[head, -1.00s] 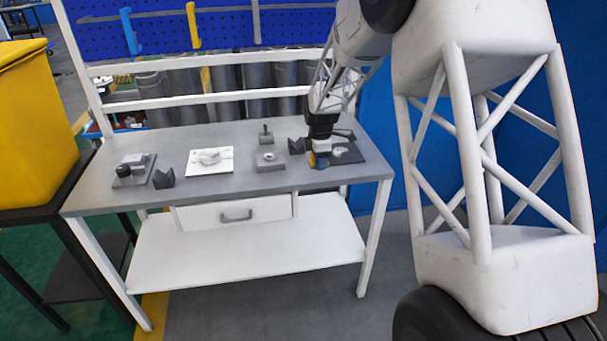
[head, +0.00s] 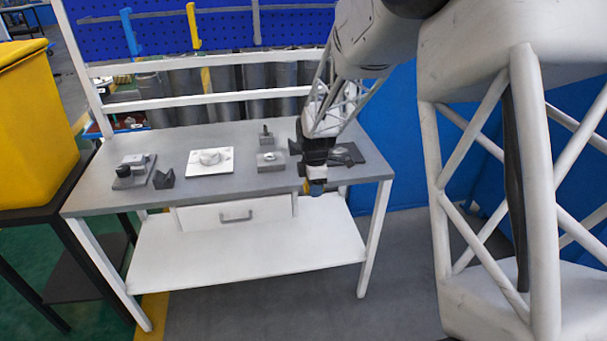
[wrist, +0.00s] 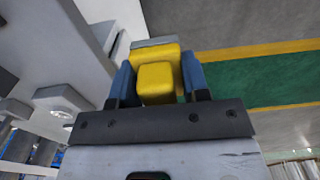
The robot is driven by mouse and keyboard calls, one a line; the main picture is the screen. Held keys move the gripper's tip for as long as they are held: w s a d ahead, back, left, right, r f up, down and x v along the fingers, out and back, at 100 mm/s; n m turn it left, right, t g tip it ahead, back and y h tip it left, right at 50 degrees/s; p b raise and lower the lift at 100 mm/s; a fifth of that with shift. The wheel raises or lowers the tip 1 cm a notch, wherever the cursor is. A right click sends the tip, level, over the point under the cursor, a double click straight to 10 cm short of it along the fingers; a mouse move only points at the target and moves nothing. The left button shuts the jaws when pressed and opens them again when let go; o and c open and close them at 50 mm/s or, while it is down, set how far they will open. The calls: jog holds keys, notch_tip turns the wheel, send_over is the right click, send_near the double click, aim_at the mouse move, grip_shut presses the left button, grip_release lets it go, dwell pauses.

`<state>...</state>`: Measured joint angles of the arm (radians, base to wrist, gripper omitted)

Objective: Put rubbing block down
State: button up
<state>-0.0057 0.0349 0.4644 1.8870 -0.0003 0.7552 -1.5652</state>
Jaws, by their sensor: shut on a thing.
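The rubbing block is yellow with a grey strip at its far end in the wrist view (wrist: 158,80). My gripper (wrist: 155,88) is shut on it, with a blue finger on each side. In the head view my gripper (head: 315,188) is at the right part of the table's front edge, and the block is only a small yellow patch there. I cannot tell in the head view how far the block is from the table (head: 225,200). The wrist view shows floor beyond the block.
A dark mat (head: 359,159) lies at the table's right end, partly behind my arm. A white plate with a round part (head: 195,166), a grey block with a ring (head: 270,160), a dark V-block (head: 163,180) and a grey fixture (head: 132,172) stand leftward. Table surface between them is bare.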

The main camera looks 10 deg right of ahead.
jog(key=shift+w, duration=0.1)
jog(key=w, duration=0.5)
jog(key=w+f, duration=0.1)
jog(key=w, duration=1)
jog(key=shift+f, duration=0.25)
jog(key=shift+s, duration=0.1)
jog(key=shift+f, duration=1.75)
jog(key=shift+f, duration=0.3)
